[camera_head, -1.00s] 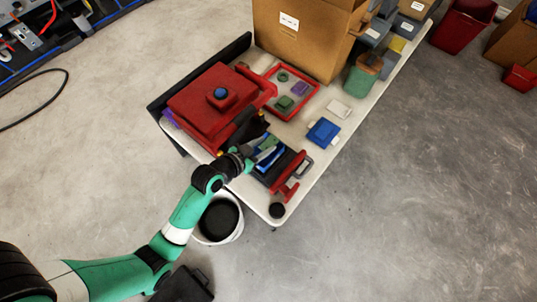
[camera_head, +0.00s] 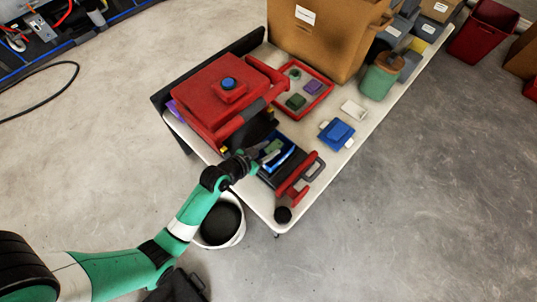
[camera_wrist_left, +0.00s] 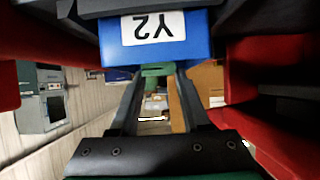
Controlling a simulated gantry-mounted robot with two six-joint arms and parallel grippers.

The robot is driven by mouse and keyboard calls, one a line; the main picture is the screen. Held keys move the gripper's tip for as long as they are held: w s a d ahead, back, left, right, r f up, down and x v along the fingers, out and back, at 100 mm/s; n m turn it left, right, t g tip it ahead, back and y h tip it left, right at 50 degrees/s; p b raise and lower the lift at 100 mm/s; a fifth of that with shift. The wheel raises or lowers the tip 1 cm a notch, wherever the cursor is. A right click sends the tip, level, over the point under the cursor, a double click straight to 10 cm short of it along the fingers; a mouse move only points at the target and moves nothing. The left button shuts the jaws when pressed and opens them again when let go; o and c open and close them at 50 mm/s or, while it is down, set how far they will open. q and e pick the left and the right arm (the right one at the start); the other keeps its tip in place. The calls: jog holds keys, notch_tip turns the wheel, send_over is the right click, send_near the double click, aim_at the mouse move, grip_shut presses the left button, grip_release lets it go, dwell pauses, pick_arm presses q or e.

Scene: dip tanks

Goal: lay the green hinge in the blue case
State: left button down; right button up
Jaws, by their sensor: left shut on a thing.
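The blue case (camera_head: 289,159) stands in the head view near the table's front corner, just beyond my left gripper. In the left wrist view a blue case with a white "Y2" label (camera_wrist_left: 155,50) fills the upper middle. The green hinge (camera_wrist_left: 153,70) is between my left fingertips (camera_wrist_left: 155,78), just at the case's lower edge in that view. In the head view the green hinge (camera_head: 273,147) shows over the case's near side beside my left gripper (camera_head: 258,160). I cannot tell whether it touches the case. The right gripper is not in view.
A red press-like machine (camera_head: 215,100) stands close behind my left gripper. A red-rimmed tray (camera_head: 322,97) holds green and purple parts. A blue block with white tabs (camera_head: 337,133) lies to the right. A red-handled clamp (camera_head: 298,186) is in front. A white bucket (camera_head: 236,232) stands below the table edge.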

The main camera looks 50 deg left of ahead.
pick_arm(q)
notch_tip(320, 180, down, 3)
jog(key=shift+f+b, duration=0.15)
jog(key=shift+b, duration=0.6)
jog(key=shift+f, duration=0.15)
